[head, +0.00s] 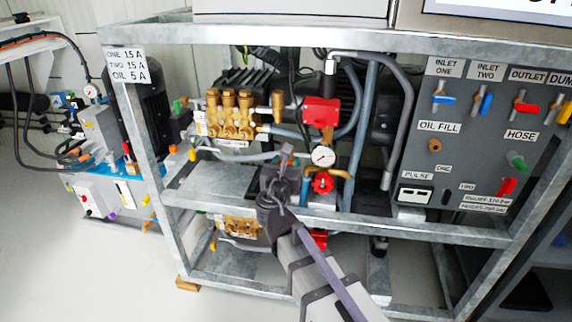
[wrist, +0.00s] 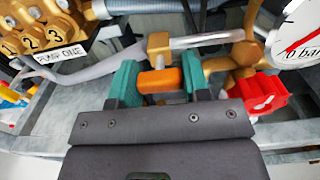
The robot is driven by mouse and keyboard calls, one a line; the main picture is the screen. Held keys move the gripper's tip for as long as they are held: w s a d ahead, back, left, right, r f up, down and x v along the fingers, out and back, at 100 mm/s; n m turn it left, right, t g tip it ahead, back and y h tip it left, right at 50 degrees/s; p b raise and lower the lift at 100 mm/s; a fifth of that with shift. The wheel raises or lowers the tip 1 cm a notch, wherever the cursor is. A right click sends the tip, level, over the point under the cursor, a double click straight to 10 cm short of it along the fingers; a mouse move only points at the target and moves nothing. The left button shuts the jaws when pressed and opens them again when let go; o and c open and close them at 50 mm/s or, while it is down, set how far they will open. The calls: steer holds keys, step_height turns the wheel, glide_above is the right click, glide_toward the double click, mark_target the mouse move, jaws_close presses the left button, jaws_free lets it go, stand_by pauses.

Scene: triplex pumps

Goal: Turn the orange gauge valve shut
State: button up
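The orange gauge valve handle (wrist: 160,80) is a short block under a brass fitting (wrist: 160,46) in the wrist view. It lies crosswise in the picture. My gripper (wrist: 160,84) has teal fingers, one at each end of the handle. Little or no gap shows between fingers and handle, and I cannot tell whether they press on it. In the head view my gripper (head: 286,155) is just left of the white pressure gauge (head: 323,156) and hides the valve. The gauge also shows at the upper right of the wrist view (wrist: 296,36).
A red knob (wrist: 258,96) is close to the right finger, and also shows below the gauge in the head view (head: 323,182). The brass pump one (wrist: 40,25) is at left. Pipes and hoses crowd the area behind. A metal frame rail (head: 400,232) crosses in front.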

steer(key=c, duration=0.4)
steer(key=shift+m, duration=0.5)
steer(key=m, duration=0.2)
steer(key=shift+m, duration=0.4)
steer(key=m, duration=0.4)
steer(key=shift+m, duration=0.3)
steer(key=m, duration=0.9)
steer(key=shift+m, duration=0.4)
steer(key=o, duration=0.9)
